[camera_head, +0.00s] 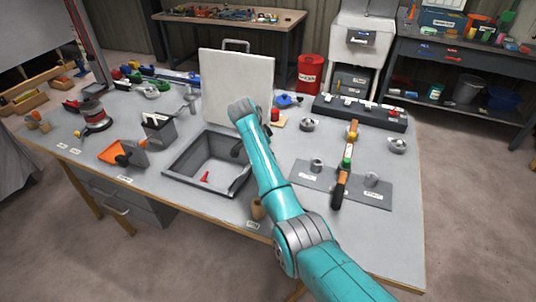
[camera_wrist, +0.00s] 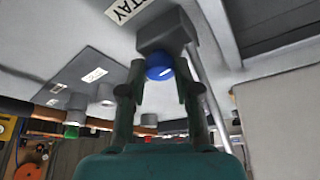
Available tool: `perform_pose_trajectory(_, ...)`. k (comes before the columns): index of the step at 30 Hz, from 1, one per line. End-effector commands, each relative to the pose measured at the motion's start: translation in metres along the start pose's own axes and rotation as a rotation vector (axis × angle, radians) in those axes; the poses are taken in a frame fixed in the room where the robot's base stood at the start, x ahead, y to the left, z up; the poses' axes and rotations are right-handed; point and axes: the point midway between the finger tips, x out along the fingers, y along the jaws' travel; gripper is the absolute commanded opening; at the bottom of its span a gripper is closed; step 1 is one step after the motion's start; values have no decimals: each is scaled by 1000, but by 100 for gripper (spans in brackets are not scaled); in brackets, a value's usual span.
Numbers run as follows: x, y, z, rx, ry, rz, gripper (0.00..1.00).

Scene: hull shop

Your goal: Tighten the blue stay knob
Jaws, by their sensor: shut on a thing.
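In the wrist view the blue stay knob (camera_wrist: 159,64) sits on a dark grey block (camera_wrist: 165,33), beside a label (camera_wrist: 125,8) reading STAY. My gripper (camera_wrist: 160,82) has its two dark fingers on either side of the knob and is shut on it. The lower part of the knob shows between the fingers. In the head view my arm covers the place, so the knob and the fingertips cannot be made out there. I cannot tell how tight the knob is.
A pale upright panel (camera_head: 236,80) with a handle stands right behind my wrist. A grey open tray (camera_head: 190,187) holding a small red piece (camera_head: 205,176) lies left of my arm. The bench's front right corner is clear.

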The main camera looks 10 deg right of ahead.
Motion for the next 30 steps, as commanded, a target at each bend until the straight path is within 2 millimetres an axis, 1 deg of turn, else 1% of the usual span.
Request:
perform_pose_trajectory(6, 0, -1, 0, 109, -2, 48, 0)
perform_pose_trajectory(12, 1, -1, 1, 166, -2, 71, 0)
perform_pose_trajectory(28, 1, -1, 1, 187, -2, 80, 0)
perform_pose_trajectory(29, 1, -1, 1, 187, -2, 79, 34)
perform_pose_trajectory(30, 1, -1, 1, 187, -2, 79, 44)
